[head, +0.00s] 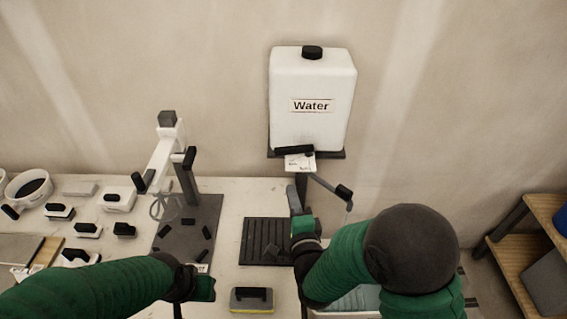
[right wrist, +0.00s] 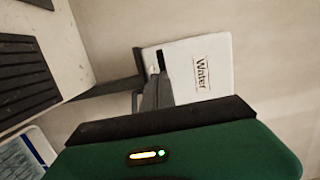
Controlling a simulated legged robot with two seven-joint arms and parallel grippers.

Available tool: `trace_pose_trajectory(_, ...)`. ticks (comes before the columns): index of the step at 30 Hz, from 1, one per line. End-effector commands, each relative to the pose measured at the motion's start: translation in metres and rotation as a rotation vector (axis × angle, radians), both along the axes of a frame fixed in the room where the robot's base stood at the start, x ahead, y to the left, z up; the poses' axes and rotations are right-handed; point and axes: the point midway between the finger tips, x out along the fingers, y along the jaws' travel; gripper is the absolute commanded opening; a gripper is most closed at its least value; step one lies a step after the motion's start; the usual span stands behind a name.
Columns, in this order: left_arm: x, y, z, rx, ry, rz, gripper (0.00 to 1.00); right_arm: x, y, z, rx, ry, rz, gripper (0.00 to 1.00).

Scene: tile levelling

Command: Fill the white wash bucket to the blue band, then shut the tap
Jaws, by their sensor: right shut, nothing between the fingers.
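The white tank marked Water (head: 312,85) stands on a dark stand against the wall; the right wrist view also shows it (right wrist: 200,68). A black bar (head: 294,149) and a small white card (head: 300,163) are at its base; I cannot tell the tap's setting. My right gripper (head: 297,200) is shut and empty, below the tank. My left gripper (head: 195,290) is low in the picture, its fingers unclear. A pale blue container (head: 352,298) is mostly hidden by my right arm.
A black slotted tray (head: 265,242) lies bare below the tank. A white frame (head: 165,155) stands on a dark mat (head: 205,215). A round white tub (head: 28,187) and several black-handled blocks are at left. A yellow-edged sponge block (head: 251,299) is in front. Wooden shelves (head: 520,235) stand at right.

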Motion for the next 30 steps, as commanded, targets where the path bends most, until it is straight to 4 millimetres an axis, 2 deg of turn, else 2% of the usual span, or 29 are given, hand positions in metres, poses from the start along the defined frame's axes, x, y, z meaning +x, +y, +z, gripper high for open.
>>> trace_pose_trajectory(4, 0.0, 0.0, 0.011, 0.0, 0.0, -0.001, 0.42, 0.029, 0.0, 0.002, 0.001, 0.002, -0.004, 0.0)
trace_pose_trajectory(12, 0.0, 0.0, 0.025, 0.0, 0.0, -0.002, 0.42, 0.087, 0.017, 0.002, -0.007, 0.001, -0.002, 0.0)
trace_pose_trajectory(18, 0.0, 0.0, 0.035, 0.0, 0.0, -0.001, 0.42, 0.118, 0.024, 0.002, -0.009, 0.0, -0.001, 0.0)
trace_pose_trajectory(23, 0.0, 0.0, 0.036, 0.0, 0.0, -0.001, 0.42, 0.128, 0.023, 0.0, -0.007, 0.002, -0.002, 0.0)
trace_pose_trajectory(30, 0.0, 0.0, 0.036, 0.0, 0.0, -0.001, 0.42, 0.129, 0.02, 0.0, -0.005, 0.002, -0.003, 0.0)
